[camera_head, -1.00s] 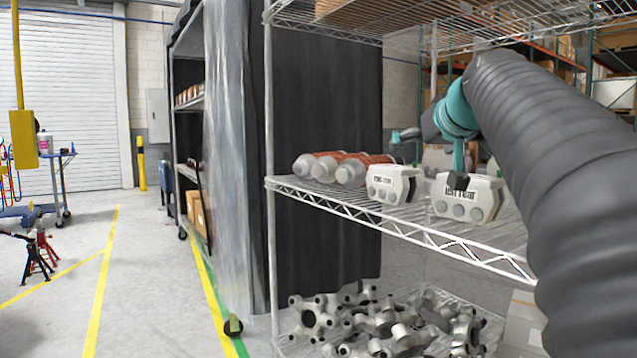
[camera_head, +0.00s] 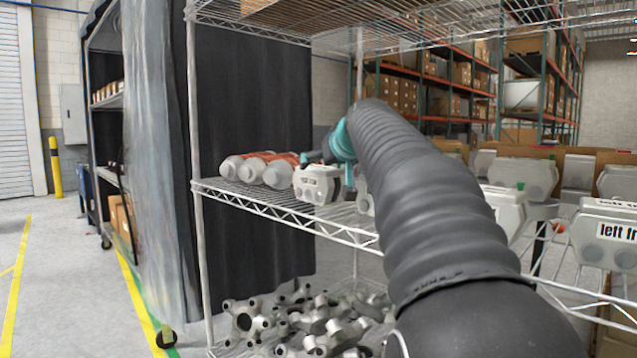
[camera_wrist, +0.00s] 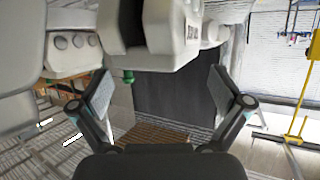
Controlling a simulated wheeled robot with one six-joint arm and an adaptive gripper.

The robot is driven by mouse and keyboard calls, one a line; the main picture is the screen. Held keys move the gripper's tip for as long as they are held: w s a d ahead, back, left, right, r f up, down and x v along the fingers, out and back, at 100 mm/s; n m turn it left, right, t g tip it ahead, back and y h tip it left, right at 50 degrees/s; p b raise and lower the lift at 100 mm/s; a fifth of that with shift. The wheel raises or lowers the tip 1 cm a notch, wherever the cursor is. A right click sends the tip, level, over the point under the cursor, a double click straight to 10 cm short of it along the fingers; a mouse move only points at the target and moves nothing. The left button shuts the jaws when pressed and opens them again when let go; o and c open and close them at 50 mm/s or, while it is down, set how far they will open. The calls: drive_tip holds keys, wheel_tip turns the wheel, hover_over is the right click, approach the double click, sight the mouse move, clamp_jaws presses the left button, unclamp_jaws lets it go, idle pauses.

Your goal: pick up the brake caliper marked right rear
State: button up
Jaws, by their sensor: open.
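In the wrist view a pale caliper (camera_wrist: 150,52) with a dark-lettered label, also unreadable, fills the top middle, ahead of my gripper (camera_wrist: 160,84). The two grey-padded fingers are spread wide, with nothing clasped between them. In the head view my gripper is mostly hidden behind the arm and shows close to the labelled caliper. A second caliper (camera_head: 364,196) is mostly hidden by my arm.
Metal hub parts (camera_head: 300,325) fill the lower shelf. Black curtain (camera_head: 250,100) hangs behind.

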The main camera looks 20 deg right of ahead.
drive_tip(key=shift+x, duration=1.1)
clamp_jaws()
